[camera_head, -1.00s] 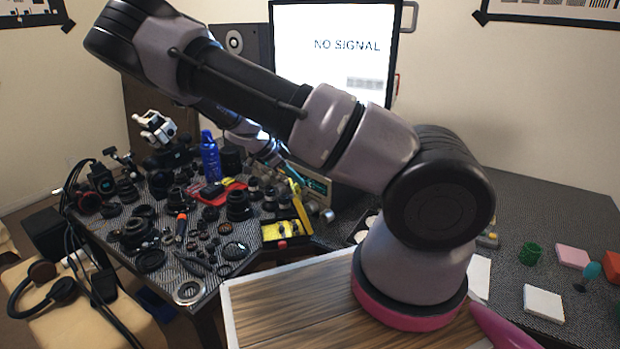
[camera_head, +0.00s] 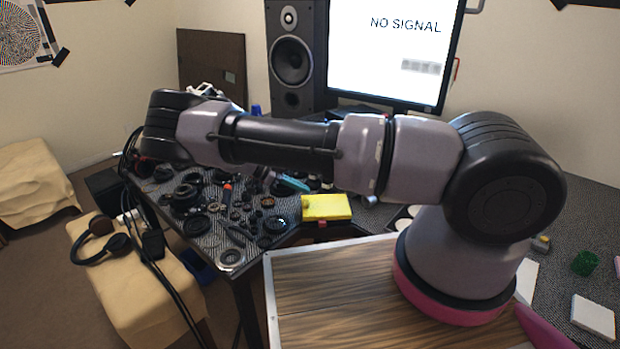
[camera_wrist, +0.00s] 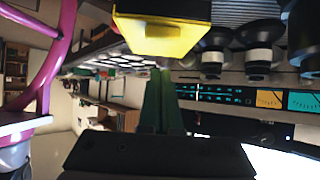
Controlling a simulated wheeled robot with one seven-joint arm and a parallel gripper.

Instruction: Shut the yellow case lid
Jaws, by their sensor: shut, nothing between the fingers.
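The yellow case (camera_head: 327,207) sits at the table's front right edge in the head view, with its yellow lid lying flat over it, looking shut. A small red part shows on its front. In the wrist view the case (camera_wrist: 165,38) fills the top middle, yellow side towards my gripper. My gripper (camera_wrist: 162,75) is shut and empty, its green fingers pointing at the case. A small gap seems to lie between the fingertips and the case, but I cannot tell for certain. In the head view the fingers show only partly, left of and behind the case.
Several lens parts and tools crowd the table (camera_head: 241,262) left of the case. A monitor (camera_head: 390,50) and a speaker (camera_head: 291,60) stand behind. Headphones (camera_head: 100,240) lie on a beige seat at left. A white block (camera_head: 593,317) and green cup (camera_head: 585,263) are at right.

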